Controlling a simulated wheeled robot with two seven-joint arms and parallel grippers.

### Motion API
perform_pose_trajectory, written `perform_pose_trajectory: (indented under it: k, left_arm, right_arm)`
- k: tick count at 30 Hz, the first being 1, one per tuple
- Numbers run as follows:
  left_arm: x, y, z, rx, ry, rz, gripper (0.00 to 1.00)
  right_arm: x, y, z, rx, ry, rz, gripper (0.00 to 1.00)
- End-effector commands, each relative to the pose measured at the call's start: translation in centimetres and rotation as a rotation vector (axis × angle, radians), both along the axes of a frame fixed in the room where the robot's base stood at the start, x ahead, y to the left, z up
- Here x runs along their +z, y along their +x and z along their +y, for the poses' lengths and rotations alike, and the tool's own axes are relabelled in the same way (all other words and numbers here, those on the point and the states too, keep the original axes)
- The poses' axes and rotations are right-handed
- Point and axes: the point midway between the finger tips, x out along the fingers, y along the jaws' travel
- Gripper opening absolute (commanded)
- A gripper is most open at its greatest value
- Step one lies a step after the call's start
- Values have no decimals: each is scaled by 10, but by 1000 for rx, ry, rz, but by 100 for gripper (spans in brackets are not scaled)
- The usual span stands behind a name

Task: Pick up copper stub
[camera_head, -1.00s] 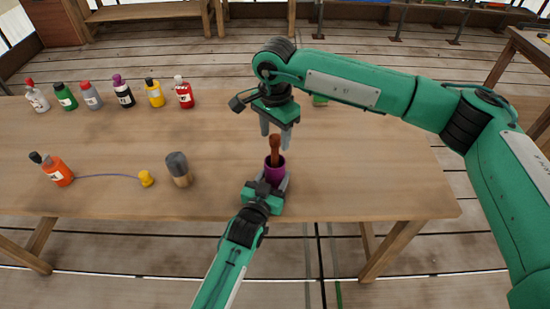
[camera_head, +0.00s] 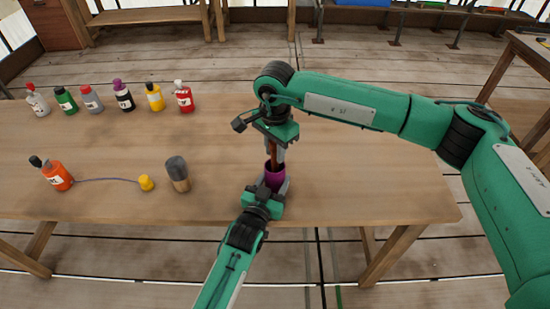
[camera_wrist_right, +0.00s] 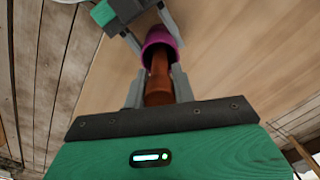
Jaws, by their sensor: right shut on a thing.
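The copper stub (camera_head: 273,153) is a reddish-brown rod standing upright with its lower end inside a purple cup (camera_head: 275,177). My right gripper (camera_head: 274,154) comes down from above and is shut on the stub's upper part. In the right wrist view the stub (camera_wrist_right: 158,80) lies between the two grey fingers, and its far end goes into the purple cup (camera_wrist_right: 160,39). My left gripper (camera_head: 275,187) is shut around the purple cup at the table's front part. The stub's lower end is hidden in the cup.
On the wooden table (camera_head: 350,170), several small bottles stand in a row at the back left. An orange bottle (camera_head: 57,175), a yellow piece (camera_head: 146,183) joined by a thin cord, and a grey-topped cylinder (camera_head: 177,173) stand at the left. The table's right part is clear.

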Motion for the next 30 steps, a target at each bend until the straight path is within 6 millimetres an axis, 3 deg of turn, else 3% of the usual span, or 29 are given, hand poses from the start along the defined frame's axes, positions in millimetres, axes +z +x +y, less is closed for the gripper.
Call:
perform_pose_trajectory:
  k: [5,18,29,30]
  left_arm:
    - [0,0,0,0,0,0,25]
    - [0,0,0,0,0,0,25]
    - [0,0,0,0,0,0,25]
    - [0,0,0,0,0,0,54]
  right_arm:
    - [14,1,0,0,2,-4,0]
    - [91,0,0,1,1,-2,0]
    - [101,0,0,1,1,-1,0]
    - [101,0,0,1,1,-1,0]
